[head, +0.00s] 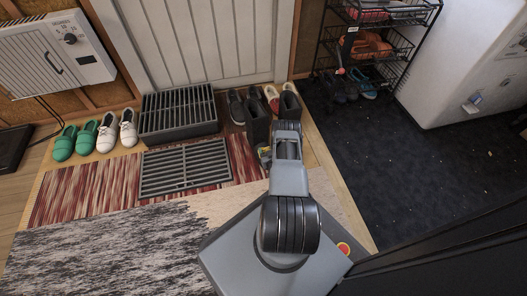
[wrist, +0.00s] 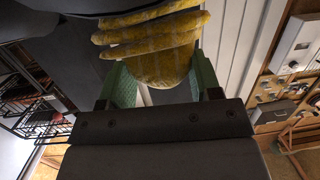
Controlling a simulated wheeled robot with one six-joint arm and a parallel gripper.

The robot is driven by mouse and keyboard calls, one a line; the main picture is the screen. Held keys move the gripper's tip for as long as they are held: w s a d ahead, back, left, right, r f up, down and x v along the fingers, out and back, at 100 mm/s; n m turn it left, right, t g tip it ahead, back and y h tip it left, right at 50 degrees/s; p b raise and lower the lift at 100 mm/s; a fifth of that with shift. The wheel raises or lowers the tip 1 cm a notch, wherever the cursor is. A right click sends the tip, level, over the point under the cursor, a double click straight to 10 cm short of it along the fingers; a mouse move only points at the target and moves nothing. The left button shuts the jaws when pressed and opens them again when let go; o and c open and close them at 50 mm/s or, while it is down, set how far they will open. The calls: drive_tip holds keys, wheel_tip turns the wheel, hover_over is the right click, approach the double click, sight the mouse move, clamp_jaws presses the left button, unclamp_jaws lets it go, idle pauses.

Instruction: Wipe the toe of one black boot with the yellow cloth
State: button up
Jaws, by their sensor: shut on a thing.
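Two tall black boots stand by the door in the head view, a left one (head: 257,122) and a right one (head: 290,104). My arm covers part of them. My gripper (wrist: 163,72) has green fingers and is shut on the yellow cloth (wrist: 155,40), which hangs in folds past the fingertips in the wrist view. A bit of yellow also shows beside my arm, low in front of the left boot. A dark surface lies right behind the cloth in the wrist view; I cannot tell whether they touch.
Green clogs (head: 76,141), white shoes (head: 118,130) and dark shoes (head: 236,106) line the wall. A grey grated box (head: 178,130) and a flat grate (head: 185,168) lie left of my arm. A wire shoe rack (head: 385,50) stands right. The dark floor mat (head: 420,160) is mostly clear.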

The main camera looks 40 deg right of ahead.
drive_tip(key=w+a, duration=0.3)
drive_tip(key=a, duration=0.2)
drive_tip(key=shift+a+f, duration=0.2)
drive_tip(key=shift+a, duration=0.15)
idle(0.5)
wheel_tip(320, 180, up, 6)
drive_tip(key=s+p, duration=0.1)
drive_tip(key=p, duration=0.4)
drive_tip(key=shift+a, duration=0.2)
drive_tip(key=shift+r+p, duration=0.15)
drive_tip(key=shift+p, duration=0.2)
drive_tip(key=shift+s+a+r+p, duration=0.1)
drive_tip(key=shift+s+r+p, duration=0.1)
drive_tip(key=shift+r+p, duration=0.5)
drive_tip(key=shift+s+a+r+p, duration=0.1)
drive_tip(key=shift+s+r+p, duration=0.05)
drive_tip(key=shift+r+p, duration=0.45)
